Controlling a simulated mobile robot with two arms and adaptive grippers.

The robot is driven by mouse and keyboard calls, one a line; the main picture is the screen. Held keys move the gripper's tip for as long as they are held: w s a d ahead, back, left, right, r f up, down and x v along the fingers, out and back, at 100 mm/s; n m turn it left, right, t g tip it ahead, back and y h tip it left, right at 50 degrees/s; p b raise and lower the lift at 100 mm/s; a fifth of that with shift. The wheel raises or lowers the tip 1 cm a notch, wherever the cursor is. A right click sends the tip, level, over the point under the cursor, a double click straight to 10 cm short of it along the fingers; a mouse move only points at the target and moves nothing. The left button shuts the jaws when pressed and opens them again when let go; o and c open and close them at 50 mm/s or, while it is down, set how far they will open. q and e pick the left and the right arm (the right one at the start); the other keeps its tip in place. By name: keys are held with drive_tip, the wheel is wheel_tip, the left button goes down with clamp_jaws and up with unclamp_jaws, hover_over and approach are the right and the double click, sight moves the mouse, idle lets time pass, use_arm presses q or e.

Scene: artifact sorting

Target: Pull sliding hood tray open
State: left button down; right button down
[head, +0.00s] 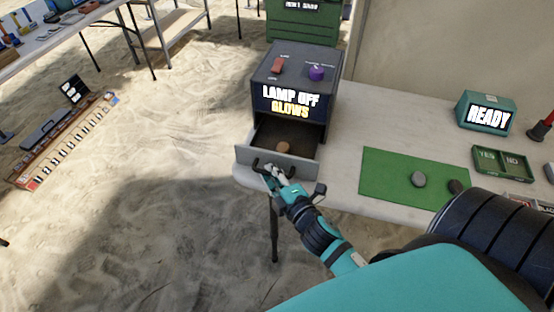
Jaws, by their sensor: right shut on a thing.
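The dark hood box (297,76) stands on the white table, with a lit panel reading "LAMP OFF GLOWS". Its sliding tray (246,156) sticks out of the front toward me, past the table's edge. A small brown round piece (283,147) lies in the tray. My right gripper (268,170) is at the tray's front and is shut on the dark tray handle (257,163). The gripper hides part of the handle. My left gripper is not in view.
On the table (348,125), a green mat (390,180) holds two stones, beside a YES/NO tray (503,163) and a READY box (487,113).

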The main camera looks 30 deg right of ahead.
drive_tip(key=shift+s+a+r, duration=0.1)
drive_tip(key=shift+a+r, duration=0.05)
drive_tip(key=shift+a, duration=0.05)
drive_tip(key=c, duration=1.5)
unclamp_jaws()
drive_tip(key=shift+o, duration=0.6)
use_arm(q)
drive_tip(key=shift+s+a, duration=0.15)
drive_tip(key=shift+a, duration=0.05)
use_arm(e)
drive_tip(key=shift+s, duration=0.15)
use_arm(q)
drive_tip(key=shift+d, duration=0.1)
use_arm(e)
drive_tip(key=s+r, duration=0.1)
drive_tip(key=s, duration=1)
drive_tip(key=shift+s+a+r, duration=0.35)
